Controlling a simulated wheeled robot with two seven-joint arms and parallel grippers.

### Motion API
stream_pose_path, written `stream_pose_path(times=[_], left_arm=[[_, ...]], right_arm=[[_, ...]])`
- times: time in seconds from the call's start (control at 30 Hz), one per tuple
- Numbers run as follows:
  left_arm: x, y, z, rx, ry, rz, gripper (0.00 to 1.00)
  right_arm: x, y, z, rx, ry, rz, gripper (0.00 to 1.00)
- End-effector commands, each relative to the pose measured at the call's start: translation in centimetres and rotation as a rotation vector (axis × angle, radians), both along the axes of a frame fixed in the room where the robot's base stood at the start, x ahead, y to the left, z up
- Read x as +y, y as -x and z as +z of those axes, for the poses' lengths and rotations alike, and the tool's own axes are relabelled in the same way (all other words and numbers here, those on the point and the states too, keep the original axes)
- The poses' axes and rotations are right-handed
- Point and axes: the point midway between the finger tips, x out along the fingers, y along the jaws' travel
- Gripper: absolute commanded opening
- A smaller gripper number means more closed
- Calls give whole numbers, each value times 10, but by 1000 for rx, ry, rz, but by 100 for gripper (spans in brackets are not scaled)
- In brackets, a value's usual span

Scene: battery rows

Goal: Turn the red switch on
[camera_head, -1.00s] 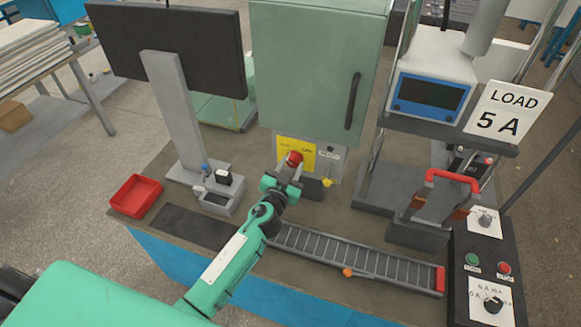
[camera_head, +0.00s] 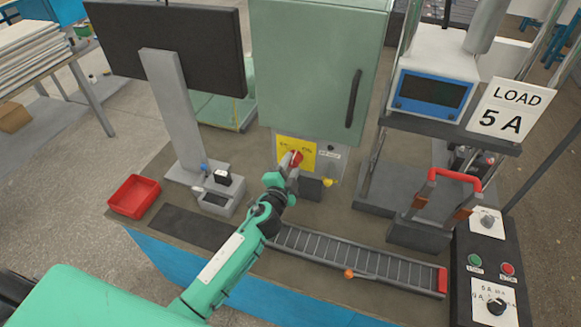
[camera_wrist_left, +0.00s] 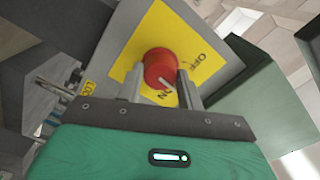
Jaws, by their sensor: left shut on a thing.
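The red switch (camera_head: 296,157) is a round red knob on a yellow plate (camera_head: 309,153) below the green cabinet. In the left wrist view the red knob (camera_wrist_left: 160,68) sits between my two fingers, with "OFF" on the plate to its upper right and "ON" partly hidden below it. My left gripper (camera_head: 288,162) is shut on the knob, and its wrist looks rolled. The left gripper (camera_wrist_left: 162,88) also shows from behind in the left wrist view. The knob's pointer direction is hard to tell. My right gripper is not in view.
The green cabinet (camera_head: 318,65) stands above the switch. A monitor (camera_head: 172,45) is at left, a red tray (camera_head: 135,196) below it. A roller conveyor (camera_head: 350,258) runs along the bench front. A control box (camera_head: 487,262) with buttons stands at right.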

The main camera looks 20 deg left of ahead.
Motion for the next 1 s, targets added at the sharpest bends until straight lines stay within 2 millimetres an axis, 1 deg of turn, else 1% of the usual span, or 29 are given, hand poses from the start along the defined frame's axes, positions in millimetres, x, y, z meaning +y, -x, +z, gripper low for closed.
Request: stream_pose_path(times=[0.2, 0.5, 0.73, 1.0], left_arm=[[0, 0, 0, -7, -206, -1, 15], [0, 0, 0, -15, -462, -1, 15], [-1, 0, -1, -19, -598, -1, 15], [-1, 1, -1, -22, -680, -2, 15]], right_arm=[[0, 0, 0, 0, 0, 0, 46], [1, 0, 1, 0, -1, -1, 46], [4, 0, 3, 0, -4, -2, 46], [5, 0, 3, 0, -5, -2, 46]])
